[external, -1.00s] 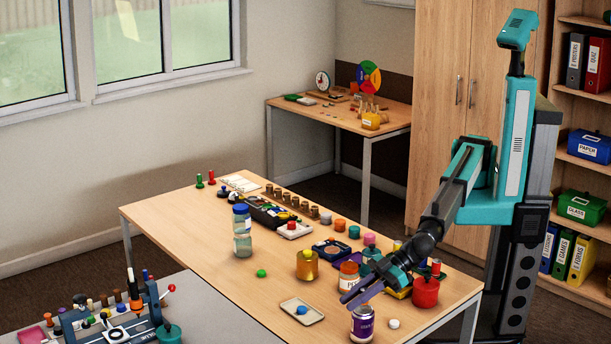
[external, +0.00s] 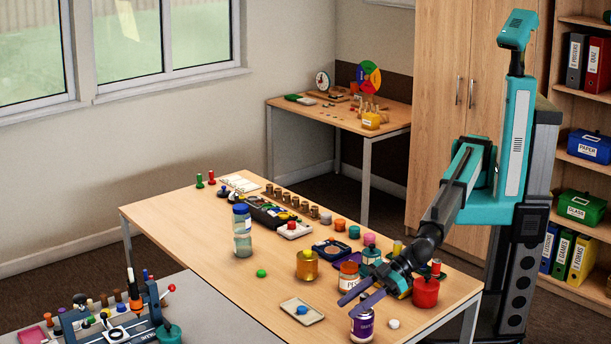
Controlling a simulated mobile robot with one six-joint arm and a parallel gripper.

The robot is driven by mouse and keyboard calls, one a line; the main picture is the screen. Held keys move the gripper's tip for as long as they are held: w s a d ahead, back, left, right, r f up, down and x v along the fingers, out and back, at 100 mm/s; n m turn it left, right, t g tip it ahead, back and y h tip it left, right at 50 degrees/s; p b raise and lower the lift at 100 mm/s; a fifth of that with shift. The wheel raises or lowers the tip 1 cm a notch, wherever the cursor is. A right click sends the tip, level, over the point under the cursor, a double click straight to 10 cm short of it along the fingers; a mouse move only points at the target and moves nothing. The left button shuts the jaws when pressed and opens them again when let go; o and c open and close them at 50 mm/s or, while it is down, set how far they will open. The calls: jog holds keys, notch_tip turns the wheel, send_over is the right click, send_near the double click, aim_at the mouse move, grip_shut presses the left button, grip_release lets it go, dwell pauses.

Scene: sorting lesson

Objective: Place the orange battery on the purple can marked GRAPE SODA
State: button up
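The purple can (external: 362,327) stands upright at the near edge of the table, with a white label band; its lettering is too small to read. My gripper (external: 347,308) is above the can, its two purple fingers spread apart and pointing to the lower left. The lower finger crosses in front of the can's top, so I cannot tell whether they touch. I see nothing between the fingers. I cannot make out the orange battery with certainty; it may be hidden behind my gripper or among the small items.
Close by are an orange-lidded jar (external: 349,277), a red pot (external: 426,291), a white round piece (external: 394,324) and a tray (external: 297,316) with a blue piece. An amber jar (external: 307,266) and a tall blue-lidded jar (external: 242,232) stand farther left. The table's left half has free room.

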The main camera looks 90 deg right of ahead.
jog(key=shift+r+p, duration=0.25)
jog(key=shift+p, duration=0.1)
jog(key=shift+s+d, duration=0.2)
jog(key=shift+s, duration=0.1)
jog(key=b+v, duration=0.2)
jog(key=v, duration=0.9)
jog(key=shift+b, duration=0.3)
jog(key=shift+s, duration=0.1)
